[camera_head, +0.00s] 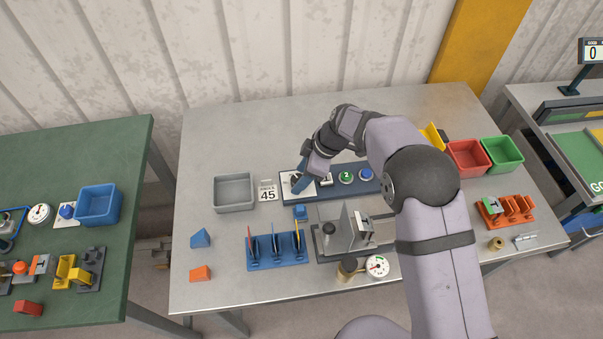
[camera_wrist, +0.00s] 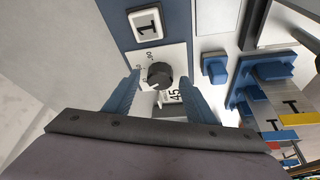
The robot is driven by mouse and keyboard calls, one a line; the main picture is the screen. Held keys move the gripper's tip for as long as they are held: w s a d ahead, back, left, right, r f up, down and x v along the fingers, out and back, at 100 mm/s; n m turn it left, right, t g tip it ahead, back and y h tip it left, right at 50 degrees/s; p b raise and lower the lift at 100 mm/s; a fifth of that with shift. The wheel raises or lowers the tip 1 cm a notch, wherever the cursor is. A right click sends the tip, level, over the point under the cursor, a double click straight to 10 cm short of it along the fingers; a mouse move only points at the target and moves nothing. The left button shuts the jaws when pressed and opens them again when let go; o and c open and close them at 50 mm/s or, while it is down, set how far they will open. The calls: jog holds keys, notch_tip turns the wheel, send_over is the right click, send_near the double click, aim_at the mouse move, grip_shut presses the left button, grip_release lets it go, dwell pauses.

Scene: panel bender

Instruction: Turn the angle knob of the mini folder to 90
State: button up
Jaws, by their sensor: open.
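The angle knob (camera_wrist: 159,76) is a round dark knob on a white plate (camera_wrist: 177,55) with printed numbers beside it. A small light mark shows on its lower rim in the wrist view. My gripper (camera_wrist: 160,82) is open, its blue fingers on either side of the knob in that view; I cannot tell whether they touch it. In the head view my gripper (camera_head: 298,184) points down over the white plate (camera_head: 286,178) at the left end of the dark blue panel (camera_head: 342,183), largely hiding the knob. A card (camera_head: 267,191) left of the plate reads 45.
Right of the knob, the panel carries a numbered square button, a green button (camera_head: 346,176) and a blue button (camera_head: 366,174). A grey bin (camera_head: 234,192) stands to the left. A blue rack (camera_head: 276,251) and the grey folder (camera_head: 346,236) stand in front.

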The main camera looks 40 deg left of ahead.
jog(key=shift+c, duration=0.5)
jog(key=c, duration=0.9)
jog(key=shift+c, duration=0.2)
